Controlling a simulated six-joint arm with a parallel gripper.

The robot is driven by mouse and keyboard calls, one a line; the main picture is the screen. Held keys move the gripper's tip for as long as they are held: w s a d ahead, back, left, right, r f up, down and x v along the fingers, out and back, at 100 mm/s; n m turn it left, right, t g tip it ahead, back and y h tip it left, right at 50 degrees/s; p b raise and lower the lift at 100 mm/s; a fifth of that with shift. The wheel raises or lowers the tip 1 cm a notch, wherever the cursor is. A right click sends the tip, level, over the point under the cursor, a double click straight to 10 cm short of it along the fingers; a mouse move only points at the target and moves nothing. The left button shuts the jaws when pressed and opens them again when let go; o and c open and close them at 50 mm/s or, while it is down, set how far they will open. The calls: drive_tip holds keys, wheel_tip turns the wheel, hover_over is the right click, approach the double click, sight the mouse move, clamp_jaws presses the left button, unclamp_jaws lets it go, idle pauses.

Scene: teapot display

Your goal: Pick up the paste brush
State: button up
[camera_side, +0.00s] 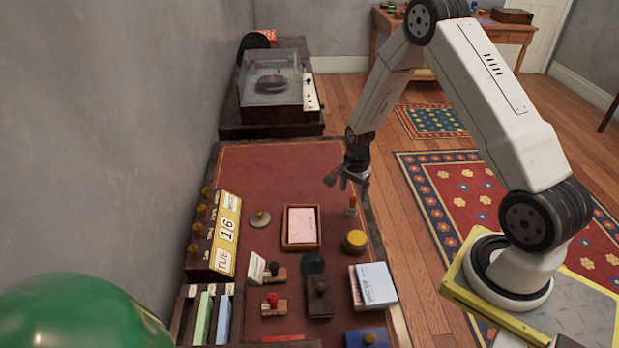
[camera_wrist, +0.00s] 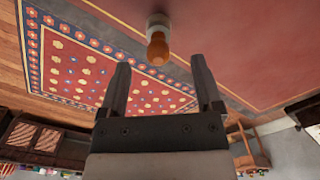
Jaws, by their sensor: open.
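What looks like the paste brush (camera_side: 352,206) stands upright near the right edge of the red desk top, with an orange-brown handle and a pale lower part. It also shows at the top middle of the wrist view (camera_wrist: 158,46), its orange end towards me. My gripper (camera_side: 347,184) is open and empty just above it in the side view. In the wrist view, my two dark fingers (camera_wrist: 160,63) are spread, and the brush appears beyond their tips, roughly centred between them. Its bristles cannot be made out.
A yellow-topped pot (camera_side: 356,241) stands close to the brush. A wooden tray (camera_side: 287,243) with pink paper lies to its left. The desk's far part is clear.

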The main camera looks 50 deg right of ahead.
sight(354, 196)
drive_tip(key=shift+s+f, duration=0.1)
drive_tip(key=shift+f, duration=2.5)
clamp_jaws()
